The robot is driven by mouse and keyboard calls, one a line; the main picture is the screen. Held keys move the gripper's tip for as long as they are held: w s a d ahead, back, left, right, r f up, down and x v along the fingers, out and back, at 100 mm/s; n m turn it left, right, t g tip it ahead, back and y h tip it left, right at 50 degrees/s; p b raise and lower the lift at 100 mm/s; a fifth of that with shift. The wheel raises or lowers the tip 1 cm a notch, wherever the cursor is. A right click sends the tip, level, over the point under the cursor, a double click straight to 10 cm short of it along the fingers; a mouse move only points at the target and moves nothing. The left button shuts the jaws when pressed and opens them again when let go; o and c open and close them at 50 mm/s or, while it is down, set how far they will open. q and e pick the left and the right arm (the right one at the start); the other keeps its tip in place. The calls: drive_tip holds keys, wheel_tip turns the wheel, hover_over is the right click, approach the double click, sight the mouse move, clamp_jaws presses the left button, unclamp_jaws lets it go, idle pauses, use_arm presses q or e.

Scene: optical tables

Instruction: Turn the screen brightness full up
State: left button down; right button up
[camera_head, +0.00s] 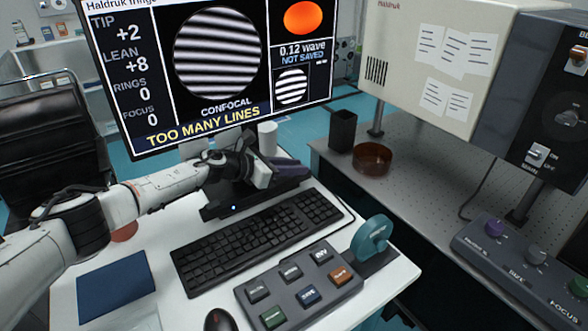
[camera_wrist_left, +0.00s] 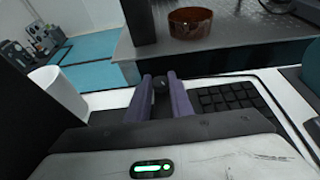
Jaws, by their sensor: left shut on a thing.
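The screen (camera_head: 215,55) stands at the back of the white desk and is lit. It shows striped fringes, an orange disc and the words "TOO MANY LINES". My left gripper (camera_head: 288,172) is just below and in front of the screen's lower right part, behind the keyboard. In the left wrist view its purple fingers (camera_wrist_left: 161,92) are shut on a small dark round knob (camera_wrist_left: 160,84). I cannot read any mark or setting on the knob, and in the head view the gripper hides it. My right gripper is not in view.
The keyboard (camera_head: 255,236), a grey button box (camera_head: 298,289), a teal tape-like roll (camera_head: 371,238) and a mouse (camera_head: 218,320) lie on the desk. A white cup (camera_head: 267,138) stands behind my gripper. A brown dish (camera_head: 372,158) and black holder (camera_head: 342,130) stand on the optical table.

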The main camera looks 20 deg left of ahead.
use_arm(q)
drive_tip(key=shift+r, duration=0.1)
drive_tip(key=c, duration=1.6)
unclamp_jaws()
drive_tip(key=shift+o, duration=0.2)
drive_tip(key=p+v, duration=0.1)
drive_tip(key=v, duration=0.8)
drive_tip(key=shift+p, duration=0.3)
drive_tip(key=shift+s+a+r, duration=0.2)
drive_tip(key=shift+s+a, duration=0.15)
drive_tip(key=shift+s, duration=0.1)
drive_tip(key=shift+d, duration=0.1)
